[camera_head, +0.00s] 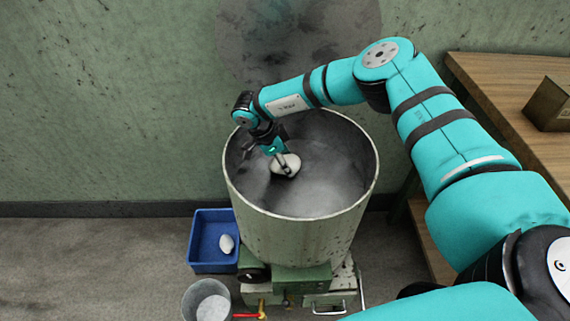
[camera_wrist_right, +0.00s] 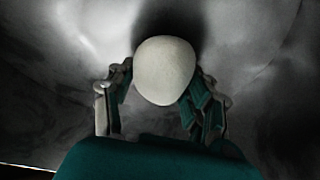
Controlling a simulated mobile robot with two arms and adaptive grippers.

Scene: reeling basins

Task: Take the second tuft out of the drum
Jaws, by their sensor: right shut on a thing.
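A large metal drum (camera_head: 300,216) stands against the wall. My right arm reaches over its rim, and my right gripper (camera_head: 287,166) is inside the drum. It is shut on a pale, rounded tuft (camera_head: 284,168). In the right wrist view the tuft (camera_wrist_right: 165,70) sits between the two fingers of the gripper (camera_wrist_right: 160,95). Whether the tuft touches the drum's inside cannot be told. Another white tuft (camera_head: 226,243) lies in the blue bin (camera_head: 211,268) to the left of the drum. My left gripper is not in view.
A grey bucket (camera_head: 190,302) with pale contents stands on the floor in front of the blue bin. A wooden table (camera_head: 492,75) with a brown box (camera_head: 549,104) is at the right. The floor left of the bin is clear.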

